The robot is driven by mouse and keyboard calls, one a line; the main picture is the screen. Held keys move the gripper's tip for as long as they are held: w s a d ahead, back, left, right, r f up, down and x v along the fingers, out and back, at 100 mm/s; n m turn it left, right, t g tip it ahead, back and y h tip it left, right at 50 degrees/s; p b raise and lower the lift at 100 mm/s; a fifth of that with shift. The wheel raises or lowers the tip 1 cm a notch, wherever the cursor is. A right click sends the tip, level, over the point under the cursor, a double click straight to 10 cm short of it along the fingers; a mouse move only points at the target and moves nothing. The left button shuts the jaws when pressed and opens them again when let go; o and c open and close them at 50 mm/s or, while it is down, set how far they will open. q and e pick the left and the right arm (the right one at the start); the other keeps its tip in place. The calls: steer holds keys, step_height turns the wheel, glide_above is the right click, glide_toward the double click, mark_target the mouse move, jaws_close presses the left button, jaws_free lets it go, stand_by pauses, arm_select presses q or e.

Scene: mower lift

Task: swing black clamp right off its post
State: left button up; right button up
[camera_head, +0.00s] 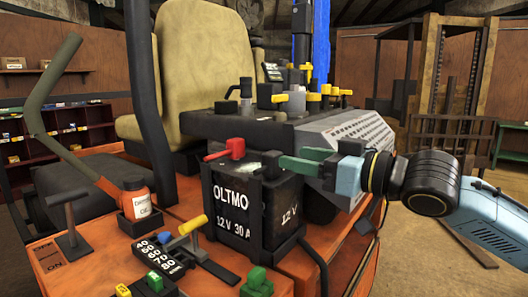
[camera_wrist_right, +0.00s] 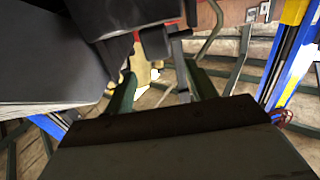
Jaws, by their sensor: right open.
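The black battery (camera_head: 240,215), marked OLTMO 12V 30A, stands on the orange mower deck. A dark clamp (camera_head: 271,166) sits on top at its right rear, partly hidden beside the gripper's fingers. A red clamp (camera_head: 226,150) sits on the left of the battery top. My right gripper (camera_head: 296,160) reaches in from the right, its green fingers pointing left close to the dark clamp. In the right wrist view the fingers (camera_wrist_right: 163,88) stand apart, with a dark grey bar between and beyond them. I cannot tell whether they touch the clamp. My left gripper is out of view.
An orange oil bottle (camera_head: 136,198), a yellow-handled lever (camera_head: 193,226) and a green knob (camera_head: 257,281) stand on the deck. The seat (camera_head: 205,60) and a grey vented cover (camera_head: 345,140) rise behind. Open floor lies at the right.

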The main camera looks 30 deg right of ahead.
mark_target(273, 152)
steer(key=p+x, duration=0.2)
steer(key=x, duration=0.3)
steer(key=shift+w+d+r+p, duration=0.1)
steer(key=shift+d+r+p, duration=0.05)
steer(key=shift+p, duration=0.2)
steer(key=shift+w+a+p, duration=0.35)
steer(key=shift+w, duration=0.1)
steer(key=shift+w+a, duration=0.1)
steer(key=shift+w, duration=0.25)
steer(key=shift+p+x, duration=0.5)
steer(key=shift+x, duration=0.3)
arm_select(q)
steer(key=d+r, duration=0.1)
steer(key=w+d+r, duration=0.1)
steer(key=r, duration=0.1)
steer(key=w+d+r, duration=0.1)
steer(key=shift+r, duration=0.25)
arm_select(e)
steer(key=shift+w+f, duration=0.15)
steer(key=shift+f, duration=0.05)
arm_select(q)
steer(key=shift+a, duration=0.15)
arm_select(e)
steer(key=shift+c, duration=0.5)
